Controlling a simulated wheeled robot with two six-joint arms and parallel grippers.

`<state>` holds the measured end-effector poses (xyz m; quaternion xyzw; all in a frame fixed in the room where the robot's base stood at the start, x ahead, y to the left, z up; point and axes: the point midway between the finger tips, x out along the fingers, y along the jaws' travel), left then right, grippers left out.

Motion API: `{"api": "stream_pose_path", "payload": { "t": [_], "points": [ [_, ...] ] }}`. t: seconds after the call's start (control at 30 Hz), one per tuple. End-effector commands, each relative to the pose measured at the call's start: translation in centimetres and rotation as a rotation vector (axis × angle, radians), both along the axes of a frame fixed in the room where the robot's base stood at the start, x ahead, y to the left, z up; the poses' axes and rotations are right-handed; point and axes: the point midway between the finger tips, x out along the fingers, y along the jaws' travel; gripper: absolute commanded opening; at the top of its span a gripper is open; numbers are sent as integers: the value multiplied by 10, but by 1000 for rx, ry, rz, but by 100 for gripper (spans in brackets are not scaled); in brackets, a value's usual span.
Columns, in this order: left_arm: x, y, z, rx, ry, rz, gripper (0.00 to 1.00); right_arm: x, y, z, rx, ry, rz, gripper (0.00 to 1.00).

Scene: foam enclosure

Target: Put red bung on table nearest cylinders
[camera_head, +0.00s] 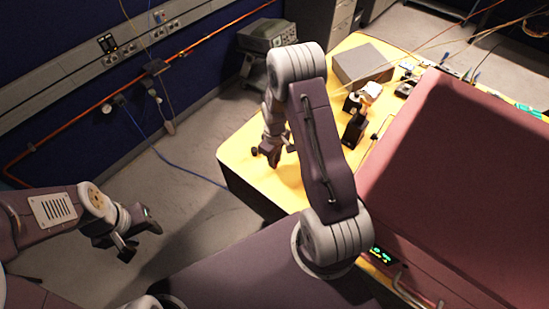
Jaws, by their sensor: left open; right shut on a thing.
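My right gripper (271,153) hangs over the left part of the yellow table (238,150), near its edge, pointing down. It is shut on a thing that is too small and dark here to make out. I cannot pick out the red bung by its colour. My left gripper (140,238) is open over the grey floor at the left, away from the table, with nothing seen between its fingers. I cannot make out any cylinders clearly.
A large reddish box (460,170) covers the table's right side. A grey block (362,63) and a small dark device (354,125) stand on the table. A dark instrument (267,36) stands behind. A blue cable (165,158) lies on the floor.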

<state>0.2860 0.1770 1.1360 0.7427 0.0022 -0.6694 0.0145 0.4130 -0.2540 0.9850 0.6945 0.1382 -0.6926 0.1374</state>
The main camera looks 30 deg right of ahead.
Motion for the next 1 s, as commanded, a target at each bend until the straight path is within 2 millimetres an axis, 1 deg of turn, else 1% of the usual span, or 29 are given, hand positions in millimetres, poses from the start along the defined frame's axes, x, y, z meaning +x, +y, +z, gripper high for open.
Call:
{"api": "stream_pose_path", "payload": {
  "t": [0.67, 0.7, 0.73, 0.77, 1.0],
  "points": [
    [0, 0, -9, 0, 0, 0, 47, 0, 0, -11, 0, 0, 0, 0],
    [0, 0, -8, 0, 0, 0, 47, 0, 0, -10, 0, 0, 0, 33],
    [0, 0, -7, 0, 0, 0, 47, 0, 0, -10, 0, 0, 0, 41],
    [0, 0, -7, 0, 0, 0, 47, 0, 0, -10, 0, 0, 0, 47],
    [0, 0, -7, 0, 0, 0, 47, 0, 0, -10, 0, 0, 0, 47]
  ]
}}
